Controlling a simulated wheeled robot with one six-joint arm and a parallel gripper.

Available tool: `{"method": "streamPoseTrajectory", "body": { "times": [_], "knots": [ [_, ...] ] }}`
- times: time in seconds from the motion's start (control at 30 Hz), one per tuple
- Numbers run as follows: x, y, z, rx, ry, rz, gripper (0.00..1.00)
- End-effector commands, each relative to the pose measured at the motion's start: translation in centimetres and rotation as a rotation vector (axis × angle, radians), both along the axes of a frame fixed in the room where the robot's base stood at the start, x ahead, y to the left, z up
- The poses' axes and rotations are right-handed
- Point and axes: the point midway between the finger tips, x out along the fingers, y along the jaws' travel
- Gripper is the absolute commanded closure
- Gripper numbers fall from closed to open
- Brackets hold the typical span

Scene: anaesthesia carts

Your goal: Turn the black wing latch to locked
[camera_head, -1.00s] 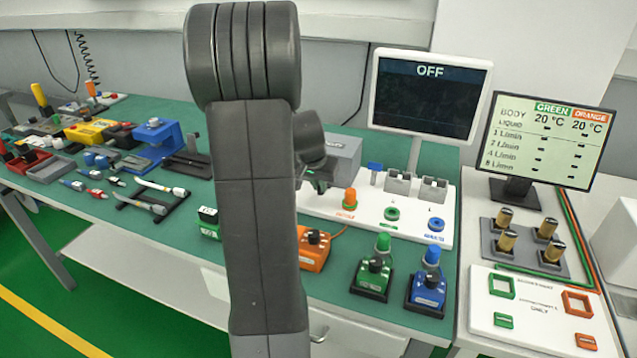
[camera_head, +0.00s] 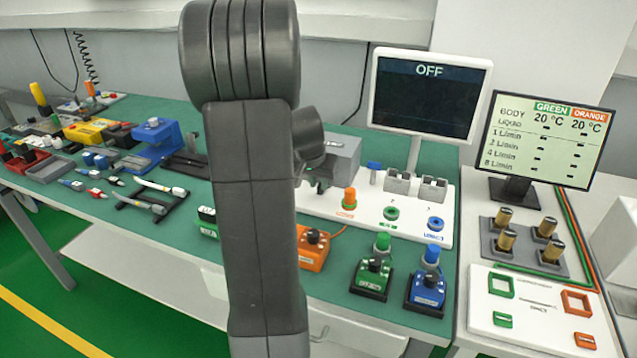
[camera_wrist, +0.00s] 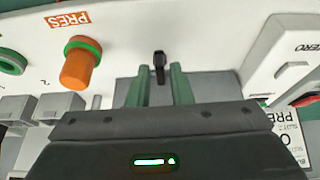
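The black wing latch (camera_wrist: 159,67) shows in the wrist view as a small upright black piece on a grey surface at the edge of the white panel. My gripper (camera_wrist: 157,76) has its two green fingers apart, one on each side of the latch, with a gap on both sides. The latch looks roughly in line with the fingers. Whether it is at locked cannot be read. In the head view my arm hides the latch and most of the gripper.
An orange knob with a green ring (camera_wrist: 80,62) stands left of the latch, beside grey blocks (camera_wrist: 65,106). A white housing (camera_wrist: 285,55) is close on the right. The head view shows a monitor reading OFF (camera_head: 425,95) behind the white panel (camera_head: 440,230).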

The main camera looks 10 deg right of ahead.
Motion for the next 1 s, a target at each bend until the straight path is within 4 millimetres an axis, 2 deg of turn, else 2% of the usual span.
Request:
{"method": "streamPoseTrajectory", "body": {
  "times": [0.5, 0.7, 1.0],
  "knots": [
    [-3.3, 2.2, 9.8, -0.001, -0.006, 0.002, 0.81],
    [-4.0, 2.6, 11.6, 0.000, -0.002, 0.002, 0.81],
    [-4.1, 2.7, 11.9, -0.001, -0.002, 0.001, 0.81]
  ]
}}
